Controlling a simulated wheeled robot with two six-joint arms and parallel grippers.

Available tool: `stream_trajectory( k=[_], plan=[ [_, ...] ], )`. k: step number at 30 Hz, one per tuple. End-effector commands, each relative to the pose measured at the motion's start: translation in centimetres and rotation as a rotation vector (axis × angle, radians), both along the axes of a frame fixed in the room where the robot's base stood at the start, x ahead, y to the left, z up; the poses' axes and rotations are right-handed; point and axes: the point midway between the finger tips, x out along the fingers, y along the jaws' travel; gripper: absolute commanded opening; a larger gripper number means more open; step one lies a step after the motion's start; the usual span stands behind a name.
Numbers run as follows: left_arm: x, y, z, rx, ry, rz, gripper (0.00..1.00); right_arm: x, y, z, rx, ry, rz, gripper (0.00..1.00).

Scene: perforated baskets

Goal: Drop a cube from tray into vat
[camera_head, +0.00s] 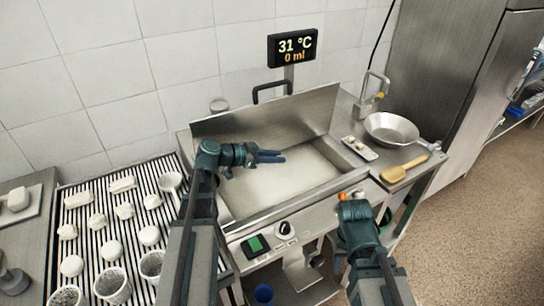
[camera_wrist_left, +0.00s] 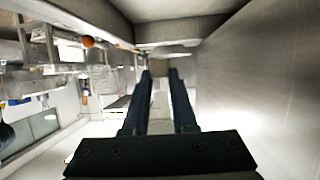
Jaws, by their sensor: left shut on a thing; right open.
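The vat (camera_head: 228,196) is an open steel basin with pale, bright contents and its lid tilted up behind. My left gripper (camera_head: 270,155) is over the vat, its fingers pointing right. It is shut on a small pale cube, mostly hidden; a beige block shows at the fingertips (camera_wrist_left: 160,76) in the left wrist view. The tray (camera_head: 34,212) lies at the far left edge with a white block (camera_head: 18,199) on it. My right gripper (camera_head: 352,192) is open and low at the vat's front right corner; its fingers are hard to make out.
A slatted rack (camera_head: 92,184) with several white pieces and cups stands left of the vat. A steel pan (camera_head: 391,129) and a wooden brush (camera_head: 404,169) lie on the right counter. The display (camera_head: 293,47) reads 31 °C, 0 ml. An orange knob (camera_head: 342,196) is by my right gripper.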

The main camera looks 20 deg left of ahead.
Motion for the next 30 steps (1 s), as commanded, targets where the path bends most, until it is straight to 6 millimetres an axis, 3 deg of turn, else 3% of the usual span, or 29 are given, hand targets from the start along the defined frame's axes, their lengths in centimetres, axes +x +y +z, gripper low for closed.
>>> stream_trajectory(
  k=[12, 13, 18, 30],
  plan=[
    [-0.01, -0.21, -0.16, 0.0, 0.0, 0.0, 0.0, 0.0, 0.0, -0.16, 0.0, 0.0, 0.0, 0.5],
    [-0.01, -0.21, -0.16, 0.0, 0.0, 0.0, 0.27, 0.0, 0.0, -0.16, 0.0, 0.0, 0.0, 0.5],
    [-0.01, -0.2, -0.16, 0.0, 0.0, 0.0, 0.58, 0.0, 0.0, -0.16, 0.0, 0.0, 0.0, 0.5],
    [-0.42, 0.24, 0.21, 0.0, 0.0, 0.001, 0.6, 0.0, 0.0, 0.21, 0.0, 0.0, 0.0, 0.5]
  ],
)
